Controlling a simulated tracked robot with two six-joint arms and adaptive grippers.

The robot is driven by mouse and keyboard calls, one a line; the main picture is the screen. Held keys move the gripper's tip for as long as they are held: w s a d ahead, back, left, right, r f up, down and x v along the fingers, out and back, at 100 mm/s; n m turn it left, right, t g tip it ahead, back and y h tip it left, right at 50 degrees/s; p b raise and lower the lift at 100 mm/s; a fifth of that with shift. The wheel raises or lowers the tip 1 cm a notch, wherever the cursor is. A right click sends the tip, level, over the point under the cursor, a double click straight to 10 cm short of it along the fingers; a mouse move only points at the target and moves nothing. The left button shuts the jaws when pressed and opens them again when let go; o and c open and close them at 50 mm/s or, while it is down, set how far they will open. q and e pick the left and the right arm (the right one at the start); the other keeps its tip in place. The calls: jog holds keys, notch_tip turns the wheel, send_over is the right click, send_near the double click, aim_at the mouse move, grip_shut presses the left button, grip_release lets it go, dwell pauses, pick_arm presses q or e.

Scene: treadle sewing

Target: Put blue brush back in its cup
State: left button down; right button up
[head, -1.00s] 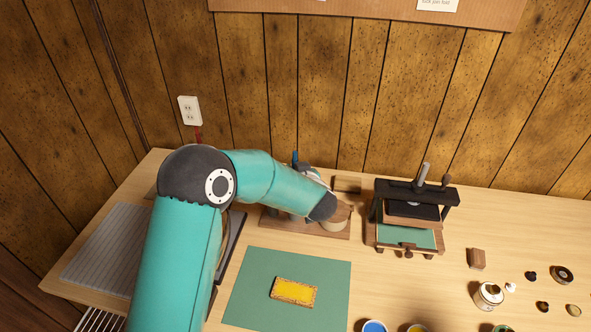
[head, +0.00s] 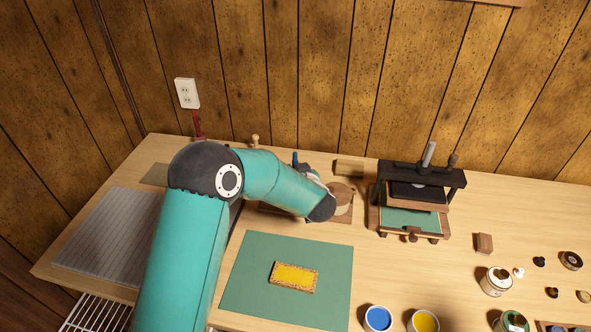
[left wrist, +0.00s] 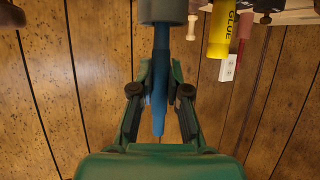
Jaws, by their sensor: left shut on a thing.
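In the left wrist view my left gripper (left wrist: 159,92) is shut on the blue brush (left wrist: 158,112), its two dark green fingers on either side of the handle. The brush runs up the picture to a grey cylindrical piece (left wrist: 163,10) at the top edge; I cannot tell whether this is part of the brush or a cup. In the head view a small blue tip (head: 295,157) shows behind my teal left arm, which hides most of the gripper and brush. No cup for the brush can be made out clearly. My right gripper is out of view.
A yellow glue bottle (left wrist: 218,35) is close beside the gripper in the wrist view. A black press (head: 418,195) stands right of the arm. A green mat (head: 245,285) with a yellow block (head: 295,278) lies in front. Blue (head: 377,318) and yellow (head: 425,321) paint pots stand at the front.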

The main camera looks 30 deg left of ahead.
pick_arm(q)
jog(key=c, duration=1.1)
grip_release()
jog(key=v, duration=1.2)
